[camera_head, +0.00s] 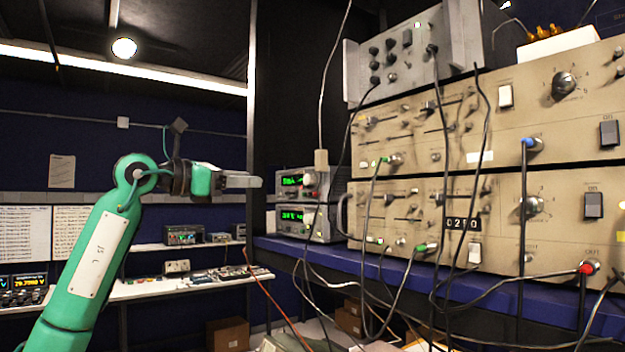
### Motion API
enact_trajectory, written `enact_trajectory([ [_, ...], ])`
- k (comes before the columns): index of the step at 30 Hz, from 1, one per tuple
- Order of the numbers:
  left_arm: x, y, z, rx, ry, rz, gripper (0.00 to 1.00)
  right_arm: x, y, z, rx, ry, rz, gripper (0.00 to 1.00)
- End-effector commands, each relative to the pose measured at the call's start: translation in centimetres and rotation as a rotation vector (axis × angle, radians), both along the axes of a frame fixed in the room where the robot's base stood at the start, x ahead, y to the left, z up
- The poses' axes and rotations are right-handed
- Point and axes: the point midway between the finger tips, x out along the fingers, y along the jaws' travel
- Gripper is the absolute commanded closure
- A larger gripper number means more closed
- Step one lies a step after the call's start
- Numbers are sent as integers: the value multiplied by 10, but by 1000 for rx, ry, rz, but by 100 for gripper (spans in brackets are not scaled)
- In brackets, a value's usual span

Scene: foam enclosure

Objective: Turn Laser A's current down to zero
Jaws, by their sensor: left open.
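Two stacked bench units with lit green displays stand on the blue shelf: the upper one (294,181) and the lower one (296,216). Each has a knob at the right of its display. I cannot read a Laser A label on either, nor the digits. My left gripper (256,181) is to the left of the upper unit in the picture, pointing right at about its display height. It is open and empty, seen edge-on, and appears apart from the units. My right gripper is not in view.
Large beige instrument panels (480,175) with knobs, switches and plugged cables fill the right side. Loose black cables (375,280) hang in front of the blue shelf edge (400,277). A white bench (190,288) with small instruments stands at the back left. A dark upright post rises behind the gripper.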

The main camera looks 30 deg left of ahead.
Motion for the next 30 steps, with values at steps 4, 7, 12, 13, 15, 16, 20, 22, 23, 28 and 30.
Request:
enact_trajectory([
  [4, 5, -2, 4, 9, -2, 9, 55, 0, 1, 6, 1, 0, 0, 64],
  [7, 20, -9, 5, 8, 1, 6, 55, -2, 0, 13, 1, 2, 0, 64],
  [12, 53, -24, 6, 6, 1, 5, 55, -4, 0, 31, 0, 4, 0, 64],
  [13, 59, -27, 7, 6, 1, 4, 55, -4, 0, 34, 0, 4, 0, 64],
  [15, 73, -33, 7, 7, 0, 4, 55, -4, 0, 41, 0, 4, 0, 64],
  [16, 79, -36, 6, 7, 0, 4, 55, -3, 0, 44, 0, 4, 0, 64],
  [20, 100, -45, 6, 5, 0, 5, 55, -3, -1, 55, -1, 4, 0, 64],
  [22, 108, -49, 5, 5, 0, 5, 55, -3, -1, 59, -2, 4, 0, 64],
  [23, 111, -50, 5, 6, -1, 6, 55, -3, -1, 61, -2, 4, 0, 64],
  [28, 122, -54, 2, 5, 0, 6, 55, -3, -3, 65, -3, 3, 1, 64],
  [30, 124, -55, 2, 6, -1, 6, 55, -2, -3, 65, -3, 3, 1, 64],
])
